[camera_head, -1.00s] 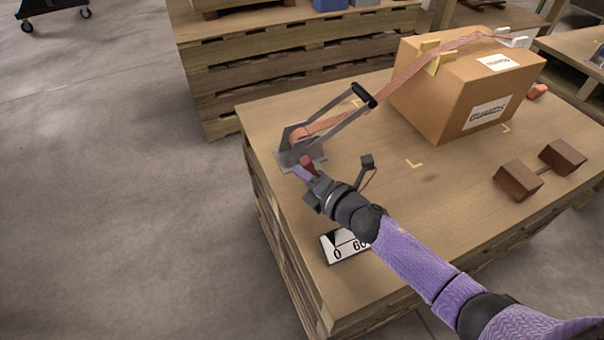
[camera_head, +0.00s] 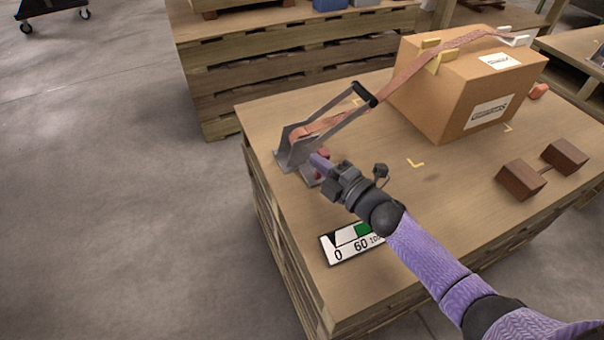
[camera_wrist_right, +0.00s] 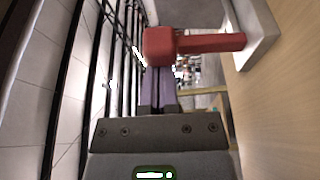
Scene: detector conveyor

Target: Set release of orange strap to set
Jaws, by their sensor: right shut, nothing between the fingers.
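The orange strap (camera_head: 430,62) runs from the grey metal ratchet (camera_head: 299,146) up over the cardboard box (camera_head: 460,95). The ratchet's long handle with a black grip (camera_head: 365,94) slants up to the right. The red release lever (camera_head: 323,154) is at the ratchet's right side, partly hidden by my fingers; in the right wrist view it is a red block on a stem (camera_wrist_right: 205,43) from a pale base. My right gripper (camera_head: 318,160) is shut and empty, its fingertips right at the red block; whether they touch it I cannot tell. My left gripper is not in view.
Two brown blocks (camera_head: 520,180) sit at the right. Yellow corner marks (camera_head: 415,163) are on the tabletop.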

